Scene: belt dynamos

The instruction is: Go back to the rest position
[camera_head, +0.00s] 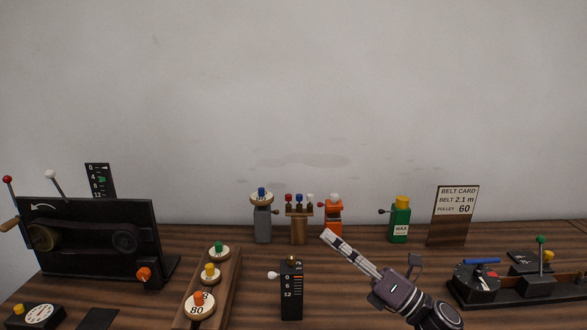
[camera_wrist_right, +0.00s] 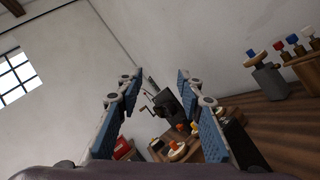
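My right gripper (camera_head: 328,238) reaches in from the lower right over the table, its fingers pointing up and to the left. In the right wrist view its two fingers (camera_wrist_right: 158,82) stand apart, with only background between them. It is open and empty. In the head view its tips show in front of the orange device (camera_head: 334,221), to the right of the black gauge block (camera_head: 291,298). My left gripper is not in view.
A black belt machine (camera_head: 90,236) stands at left, beside a wooden pulley rack (camera_head: 229,285). A green wax bottle (camera_head: 399,225) and a belt card (camera_head: 454,215) stand at the back right. A black turntable device (camera_head: 510,293) lies at right. The air above is clear.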

